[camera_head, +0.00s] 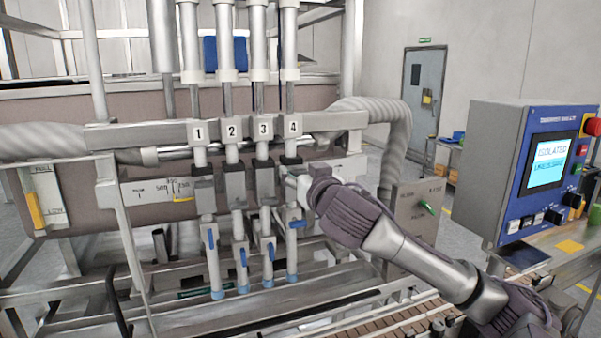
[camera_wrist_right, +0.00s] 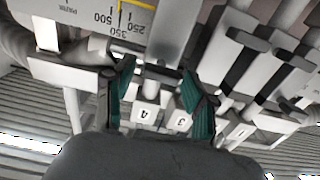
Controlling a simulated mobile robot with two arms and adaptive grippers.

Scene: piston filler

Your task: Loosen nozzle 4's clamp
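Nozzle 4 (camera_head: 291,250) is the rightmost of the upright nozzles, below the white label 4 (camera_head: 293,127). A black collar (camera_head: 290,160), which looks like its clamp, sits on its column under the rail. My right gripper (camera_head: 291,184) comes in from the right, just below that collar, and partly hides the column. In the right wrist view its two green-padded fingers (camera_wrist_right: 162,98) stand apart, with a pale cylindrical part (camera_wrist_right: 160,82) between them. I see gaps beside this part; contact is unclear. The label 4 (camera_wrist_right: 143,114) shows behind. My left gripper is not in view.
Nozzles 1 to 3 stand close on the left, with nozzle 3 (camera_head: 267,250) nearest. Blue levers (camera_head: 297,224) stick out lower down. A grey switch box (camera_head: 416,212) is right of the nozzles. The control panel (camera_head: 546,165) at the right reads ISOLATED.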

